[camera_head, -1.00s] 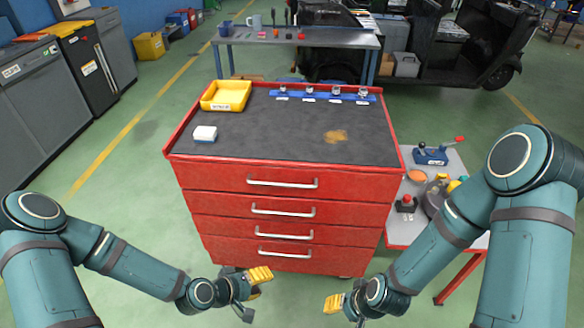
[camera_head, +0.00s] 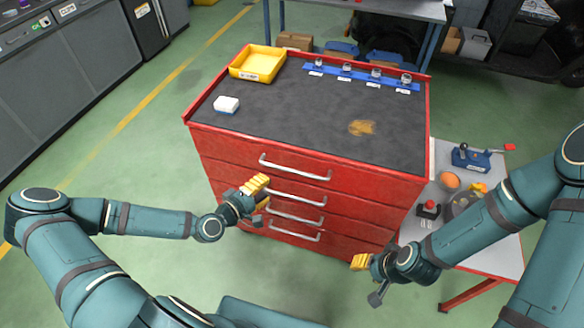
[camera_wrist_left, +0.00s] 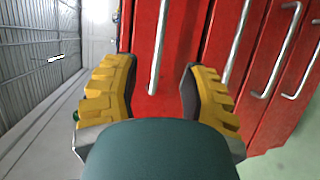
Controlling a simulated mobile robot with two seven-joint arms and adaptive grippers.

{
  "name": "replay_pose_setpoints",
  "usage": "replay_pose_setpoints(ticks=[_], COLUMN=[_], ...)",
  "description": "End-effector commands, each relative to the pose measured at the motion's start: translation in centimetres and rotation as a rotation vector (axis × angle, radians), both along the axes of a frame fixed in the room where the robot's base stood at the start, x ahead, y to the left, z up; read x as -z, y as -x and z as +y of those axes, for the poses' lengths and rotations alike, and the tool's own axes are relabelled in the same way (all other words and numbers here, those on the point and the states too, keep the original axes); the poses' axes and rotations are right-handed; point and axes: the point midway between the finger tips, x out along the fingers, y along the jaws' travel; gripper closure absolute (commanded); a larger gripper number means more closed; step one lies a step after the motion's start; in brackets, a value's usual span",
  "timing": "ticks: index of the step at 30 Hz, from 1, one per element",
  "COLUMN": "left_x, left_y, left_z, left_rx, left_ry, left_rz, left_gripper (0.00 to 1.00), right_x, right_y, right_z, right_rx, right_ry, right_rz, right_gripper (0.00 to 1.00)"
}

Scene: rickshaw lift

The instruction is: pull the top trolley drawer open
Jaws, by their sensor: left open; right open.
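The red trolley (camera_head: 225,155) stands in front of me with several drawers, each with a silver bar handle. The top drawer looks shut, and its handle (camera_head: 295,171) is the uppermost one. In the left wrist view the top handle (camera_wrist_left: 158,48) runs lengthwise between the two yellow fingers. My left gripper (camera_head: 262,192) is open and empty, close to the drawer fronts near the left end of the handles; whether it touches the handle cannot be told. My right gripper (camera_head: 362,266) is low in front of the trolley's lower right; its finger gap is hard to see.
On the trolley top are a yellow bin (camera_head: 257,64), a small white box (camera_head: 226,104) and a blue rack (camera_head: 360,78). A side table (camera_head: 490,235) with a joystick box (camera_head: 470,157) stands at the right, near my right arm. Floor is clear at left.

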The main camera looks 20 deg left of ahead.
Motion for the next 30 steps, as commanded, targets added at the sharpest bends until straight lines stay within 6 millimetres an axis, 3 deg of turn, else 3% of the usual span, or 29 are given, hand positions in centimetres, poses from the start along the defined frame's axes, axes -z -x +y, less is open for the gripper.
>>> replay_pose_setpoints(ticks=[15, 21, 30], left_x=[1.8, 2.1, 2.1], left_y=[-8.5, -10.0, -10.3], left_z=[-4.1, -4.7, -4.9], left_rx=[0.003, 0.001, 0.001], left_ry=[0.000, -0.001, 0.000], left_rz=[0.000, 0.000, 0.001], left_gripper=[0.57, 0.57, 0.57], right_x=[0.1, 0.1, 0.1], right_y=[0.0, 0.0, 0.0], right_z=[0.0, 0.0, 0.0], right_rx=[0.000, 0.000, 0.000], right_ry=[0.000, 0.000, 0.000], right_rz=[0.000, 0.001, 0.001], right_gripper=[0.53, 0.53, 0.53])
